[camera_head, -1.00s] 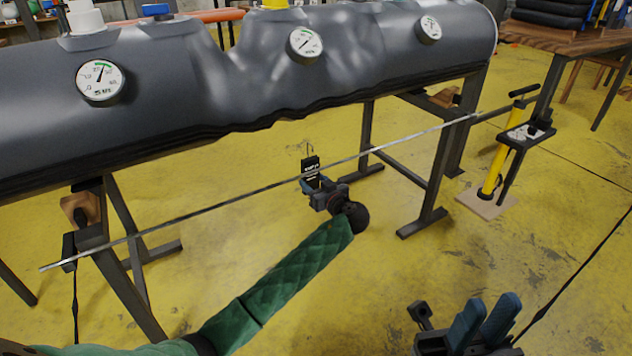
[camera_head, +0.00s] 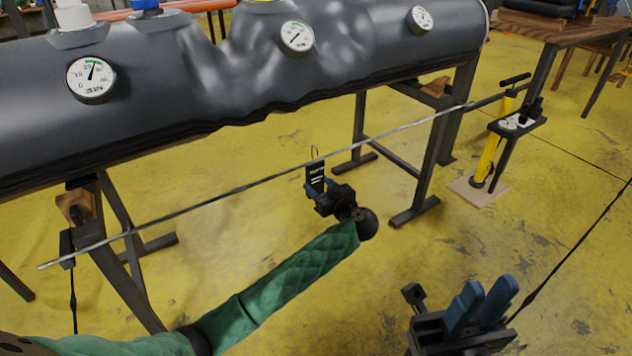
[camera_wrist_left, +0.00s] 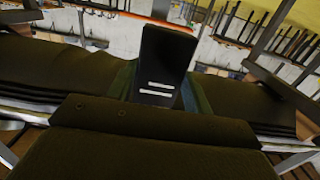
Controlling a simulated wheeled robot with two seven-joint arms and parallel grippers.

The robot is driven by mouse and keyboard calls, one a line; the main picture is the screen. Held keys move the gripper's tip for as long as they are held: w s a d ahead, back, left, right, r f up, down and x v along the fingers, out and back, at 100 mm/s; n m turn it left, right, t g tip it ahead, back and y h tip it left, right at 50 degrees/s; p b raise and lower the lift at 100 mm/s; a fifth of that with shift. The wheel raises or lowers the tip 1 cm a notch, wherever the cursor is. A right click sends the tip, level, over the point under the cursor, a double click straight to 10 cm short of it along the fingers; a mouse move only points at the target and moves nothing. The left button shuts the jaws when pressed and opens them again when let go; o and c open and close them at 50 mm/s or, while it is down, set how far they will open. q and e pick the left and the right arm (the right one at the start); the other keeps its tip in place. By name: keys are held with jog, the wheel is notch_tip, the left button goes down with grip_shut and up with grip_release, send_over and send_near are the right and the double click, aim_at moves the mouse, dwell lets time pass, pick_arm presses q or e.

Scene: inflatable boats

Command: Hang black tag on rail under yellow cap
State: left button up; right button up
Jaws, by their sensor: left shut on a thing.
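The black tag (camera_head: 315,178) is upright with its thin wire hook (camera_head: 315,153) on top. My left gripper (camera_head: 318,190) is shut on its lower part. In the left wrist view the tag (camera_wrist_left: 167,62) shows white lines between the fingers. The thin metal rail (camera_head: 210,200) runs slanting below the grey boat tube and crosses the picture near the tag's top and hook. I cannot tell whether the hook is over the rail. The yellow cap (camera_head: 262,1) is barely in view at the top edge. My right gripper (camera_head: 490,288) is open and empty at lower right.
The grey tube (camera_head: 230,75) with several gauges rests on dark metal stands (camera_head: 425,170). White (camera_head: 73,15) and blue (camera_head: 145,4) caps are at upper left. A yellow pump (camera_head: 487,160) stands at right. Yellow floor between the stands is open.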

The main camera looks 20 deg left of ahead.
pick_arm(q)
jog(key=shift+v, duration=0.9)
jog(key=shift+s+d+f, duration=0.1)
jog(key=shift+f, duration=0.25)
jog(key=shift+f+b, duration=0.35)
jog(key=shift+f, duration=0.15)
jog(key=o, duration=1.1)
jog(key=p+v, duration=0.1)
jog(key=v, duration=0.6)
jog(key=shift+s+d+p, duration=0.2)
jog(key=shift+d+p, duration=0.1)
